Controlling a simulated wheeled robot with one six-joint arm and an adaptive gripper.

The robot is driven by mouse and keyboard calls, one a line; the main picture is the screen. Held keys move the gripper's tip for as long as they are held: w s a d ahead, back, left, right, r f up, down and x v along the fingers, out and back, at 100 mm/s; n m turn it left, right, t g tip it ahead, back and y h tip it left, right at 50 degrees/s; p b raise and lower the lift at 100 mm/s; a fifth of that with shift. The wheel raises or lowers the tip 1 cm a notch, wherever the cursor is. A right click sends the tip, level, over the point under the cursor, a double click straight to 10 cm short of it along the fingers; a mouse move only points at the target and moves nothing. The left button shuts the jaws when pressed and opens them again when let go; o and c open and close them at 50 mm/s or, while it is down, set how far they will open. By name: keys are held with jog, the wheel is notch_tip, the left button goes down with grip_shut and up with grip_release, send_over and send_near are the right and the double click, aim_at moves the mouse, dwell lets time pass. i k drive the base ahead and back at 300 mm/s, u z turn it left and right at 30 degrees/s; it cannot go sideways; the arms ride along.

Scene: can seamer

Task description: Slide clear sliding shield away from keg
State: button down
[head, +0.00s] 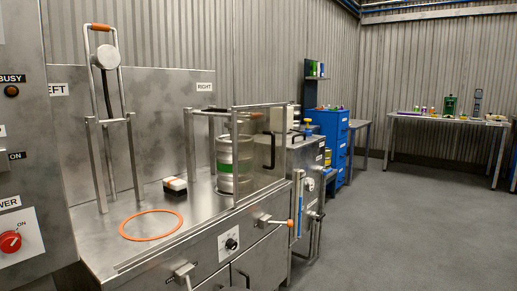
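The keg (225,167) is a silver cylinder with a green band. The clear sliding shield (257,140) is a see-through framed panel at the counter's right. In this view it overlaps the right part of the keg, while the keg's left part shows past its edge. A dark handle (269,152) shows on the shield's right part. I cannot tell the gap between shield and keg. My gripper is not in view.
An upright lever frame (104,110) stands at left. A control cabinet (25,120) fills the left edge. Blue drawers (330,149) stand behind. Open floor (400,230) lies at right.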

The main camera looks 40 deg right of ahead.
aim_at(260, 131)
jog(key=k, duration=0.65)
jog(key=z, duration=0.4)
jog(key=i, duration=1.3)
jog(key=z, duration=0.35)
